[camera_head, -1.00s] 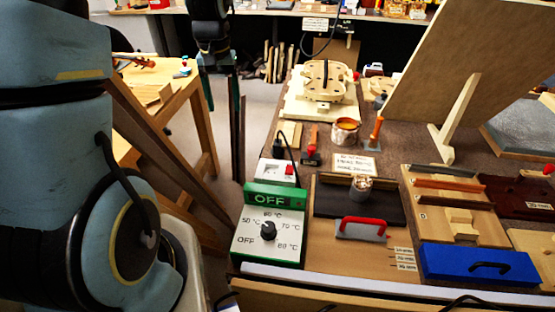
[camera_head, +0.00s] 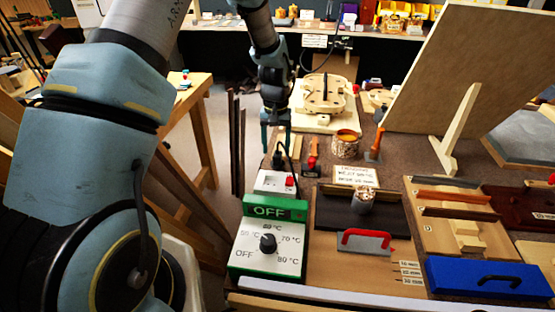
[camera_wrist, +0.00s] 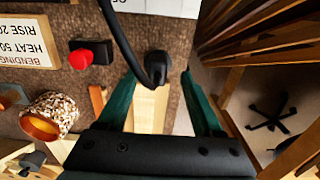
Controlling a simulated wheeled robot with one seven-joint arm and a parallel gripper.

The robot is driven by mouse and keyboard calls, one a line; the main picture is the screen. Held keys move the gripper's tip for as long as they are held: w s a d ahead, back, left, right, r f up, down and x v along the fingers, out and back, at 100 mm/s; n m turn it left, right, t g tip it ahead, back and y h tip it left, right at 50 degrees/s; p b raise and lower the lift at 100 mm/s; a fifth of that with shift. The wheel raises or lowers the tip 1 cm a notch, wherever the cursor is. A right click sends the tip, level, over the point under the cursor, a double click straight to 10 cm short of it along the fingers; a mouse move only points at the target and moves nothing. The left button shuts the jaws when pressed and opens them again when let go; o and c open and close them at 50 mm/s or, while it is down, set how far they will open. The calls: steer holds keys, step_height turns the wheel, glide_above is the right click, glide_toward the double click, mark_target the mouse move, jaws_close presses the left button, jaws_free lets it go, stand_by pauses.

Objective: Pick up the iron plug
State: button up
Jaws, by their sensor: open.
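The iron plug (camera_head: 278,158) is a small black plug with a black cable, near the left edge of the bench behind the white socket box (camera_head: 274,183). In the wrist view the plug (camera_wrist: 157,66) shows just beyond and between the fingertips, with its cable curving up across the picture. My gripper (camera_head: 276,146) points down over the plug, its two green fingers apart. In the wrist view the gripper (camera_wrist: 160,80) is open, with nothing held. I cannot tell exactly how far the tips are above the plug.
The control box (camera_head: 267,245) with a dial and green OFF display stands in front. A red-and-black switch (camera_wrist: 91,53) and a speckled pot (camera_wrist: 49,116) are nearby; the pot also shows in the head view (camera_head: 345,146). A pale wood strip (camera_wrist: 151,108) lies near the plug. Dark upright strips (camera_head: 237,145) stand left.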

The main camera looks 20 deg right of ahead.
mark_target(277, 154)
steer(key=shift+s+d+f+p, duration=0.1)
steer(key=shift+f+p, duration=0.35)
steer(key=shift+f, duration=1.4)
steer(key=shift+c, duration=0.4)
jaws_close()
